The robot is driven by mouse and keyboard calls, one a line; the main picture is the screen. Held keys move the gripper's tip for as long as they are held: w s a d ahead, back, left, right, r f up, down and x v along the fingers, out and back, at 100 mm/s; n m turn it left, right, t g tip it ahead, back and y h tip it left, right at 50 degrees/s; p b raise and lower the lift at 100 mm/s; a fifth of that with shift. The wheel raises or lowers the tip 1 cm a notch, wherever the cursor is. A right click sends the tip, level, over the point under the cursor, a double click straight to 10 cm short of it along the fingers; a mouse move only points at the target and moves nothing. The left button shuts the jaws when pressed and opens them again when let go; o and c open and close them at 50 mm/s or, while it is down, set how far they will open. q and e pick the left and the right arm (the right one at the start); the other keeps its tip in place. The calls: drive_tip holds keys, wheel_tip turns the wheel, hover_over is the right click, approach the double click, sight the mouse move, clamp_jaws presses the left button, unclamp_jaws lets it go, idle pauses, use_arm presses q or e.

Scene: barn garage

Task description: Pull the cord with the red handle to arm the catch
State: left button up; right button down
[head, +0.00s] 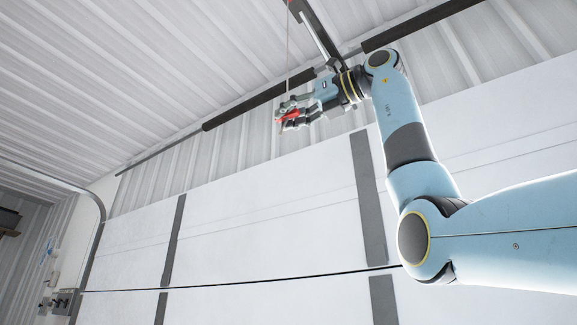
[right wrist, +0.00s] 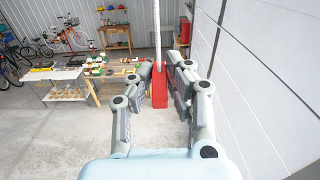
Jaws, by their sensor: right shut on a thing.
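The red handle (head: 291,114) hangs on a thin pale cord (head: 288,55) that comes down from the dark opener rail under the ceiling. My right gripper (head: 291,112) is raised high in front of the garage door and is shut on the red handle. In the right wrist view the red handle (right wrist: 159,88) stands upright between the fingers of my right gripper (right wrist: 165,80), with the cord (right wrist: 156,30) running straight up from it. The catch itself cannot be made out. My left gripper is in neither view.
The white sectional door (head: 260,220) with dark grey strips fills the head view. A curved door track (head: 95,195) is at the left. In the right wrist view, a workbench (right wrist: 110,80) with coloured items and several bicycles (right wrist: 65,38) stand behind; bare concrete floor lies below.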

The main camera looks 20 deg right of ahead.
wheel_tip(320, 180, down, 3)
drive_tip(key=shift+f+b, duration=0.15)
drive_tip(key=shift+b, duration=0.65)
drive_tip(key=c, duration=1.3)
unclamp_jaws()
drive_tip(key=v, duration=1.2)
drive_tip(key=shift+d, duration=0.1)
drive_tip(key=shift+w, duration=0.1)
